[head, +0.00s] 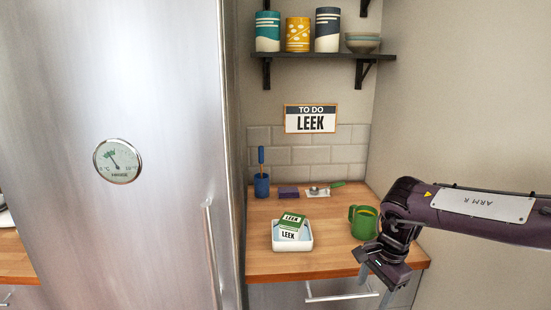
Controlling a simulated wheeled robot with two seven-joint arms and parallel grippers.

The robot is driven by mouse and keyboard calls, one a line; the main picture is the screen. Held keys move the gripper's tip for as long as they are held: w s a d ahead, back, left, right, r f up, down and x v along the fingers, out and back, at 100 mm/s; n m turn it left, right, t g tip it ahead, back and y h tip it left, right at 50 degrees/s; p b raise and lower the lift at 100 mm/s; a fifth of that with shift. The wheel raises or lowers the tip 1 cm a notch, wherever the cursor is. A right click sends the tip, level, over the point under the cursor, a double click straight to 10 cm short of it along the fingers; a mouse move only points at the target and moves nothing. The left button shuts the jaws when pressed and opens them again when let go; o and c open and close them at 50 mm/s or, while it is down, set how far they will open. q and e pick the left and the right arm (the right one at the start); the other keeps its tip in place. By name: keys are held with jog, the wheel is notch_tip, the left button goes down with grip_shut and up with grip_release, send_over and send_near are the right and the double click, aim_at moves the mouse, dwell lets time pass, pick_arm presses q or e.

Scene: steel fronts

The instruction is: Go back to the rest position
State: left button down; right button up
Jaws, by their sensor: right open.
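My right arm comes in from the right edge, and its purple right gripper (376,287) points down at the front right edge of the wooden counter (345,262). The gripper is open, and I see nothing between its fingers. It is in front of and below the green mug (362,222), apart from the white tray (293,245). A green and white packet marked LEEK (291,222) rests in the tray, which has its own LEEK label. My left gripper is out of view.
A tall steel fridge (165,200) with a handle and dial stands at left. A shelf (320,57) holds canisters. A drawer handle (340,294) is below.

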jog(key=a+f+m+t+y, duration=0.1)
jog(key=a+f+m+y, duration=0.2)
jog(key=a+f+m, duration=0.65)
jog(key=a+f+m+y, duration=0.2)
jog(key=a+f+y, duration=0.2)
jog(key=a, duration=1.1)
notch_tip(320, 180, down, 11)
jog(key=s+a+m+t+y, duration=0.15)
jog(key=m+t, duration=0.25)
jog(key=m, duration=1.1)
jog(key=s+d+f+m+h, duration=0.3)
jog(key=s+d+f+m, duration=0.3)
jog(key=s+f+m, duration=0.4)
jog(key=s+d+f+m+h, duration=0.3)
jog(key=s+d+f+m, duration=0.4)
jog(key=f, duration=0.5)
jog(key=s+d+f+m+g+h, duration=0.1)
jog(key=s+d+f+m, duration=0.3)
jog(key=s, duration=0.6)
jog(key=s+d+f+m+g+h, duration=0.1)
jog(key=s+d+f+m+g, duration=0.1)
jog(key=s, duration=0.9)
jog(key=s+d+f+m+g+h, duration=0.1)
jog(key=s+d+f+m, duration=0.4)
jog(key=s, duration=0.5)
jog(key=shift+s+d+f+m+g+h, duration=0.35)
jog(key=shift+d+m+h, duration=0.2)
jog(key=shift+d+m, duration=0.55)
jog(key=shift+a, duration=0.1)
